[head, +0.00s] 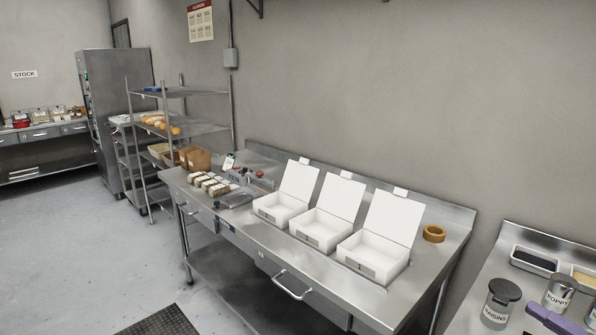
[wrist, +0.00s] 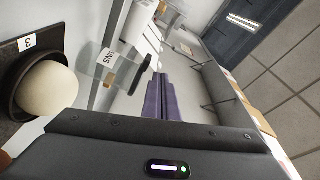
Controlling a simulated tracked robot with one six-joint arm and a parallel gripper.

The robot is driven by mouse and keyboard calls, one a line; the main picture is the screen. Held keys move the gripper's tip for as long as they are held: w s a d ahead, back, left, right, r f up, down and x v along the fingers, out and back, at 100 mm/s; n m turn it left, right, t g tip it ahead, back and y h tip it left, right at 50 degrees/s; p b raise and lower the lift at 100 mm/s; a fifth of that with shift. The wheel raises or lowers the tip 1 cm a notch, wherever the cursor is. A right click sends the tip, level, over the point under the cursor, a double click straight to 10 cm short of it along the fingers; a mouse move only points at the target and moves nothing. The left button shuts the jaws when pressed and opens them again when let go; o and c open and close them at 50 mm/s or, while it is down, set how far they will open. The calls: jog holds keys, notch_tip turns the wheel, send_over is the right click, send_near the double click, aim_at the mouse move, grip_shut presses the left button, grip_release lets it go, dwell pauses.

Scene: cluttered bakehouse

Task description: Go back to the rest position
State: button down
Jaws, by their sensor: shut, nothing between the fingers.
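My gripper shows in the wrist view (wrist: 160,80) as two purple fingers pressed together, shut and empty. In the head view its purple fingers (head: 550,318) show at the bottom right corner, close to the raisins jar (head: 501,300) and the poppy jar (head: 560,292). The rest of my arm is out of the head view.
A pale dough ball (wrist: 47,90) sits in a dark round bowl at the wrist view's left. Three open white boxes (head: 320,230) and a tape roll (head: 434,233) stand on the steel bench (head: 262,222). Grey floor (head: 75,255) is open at left.

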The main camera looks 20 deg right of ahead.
jog(key=w+a+r+n+g+y, duration=0.1)
jog(key=w+a+g, duration=0.25)
jog(key=a, duration=0.55)
jog(key=w+a+r+n+g+y, duration=0.1)
jog(key=w+a+n+g, duration=0.15)
jog(key=w+a, duration=0.45)
jog(key=w+a+r+n+g+y, duration=0.15)
jog(key=a+g, duration=0.25)
jog(key=a, duration=0.8)
jog(key=s+a+n+g+h, duration=0.1)
jog(key=s+a+n+h, duration=0.2)
jog(key=a, duration=0.8)
jog(key=s+a+n+g+h, duration=0.1)
jog(key=s+a+h, duration=0.4)
jog(key=a, duration=0.7)
jog(key=shift+s+r+n+h, duration=0.35)
jog(key=shift+s+r+n, duration=0.05)
jog(key=shift+s+n, duration=0.55)
jog(key=shift+d, duration=0.1)
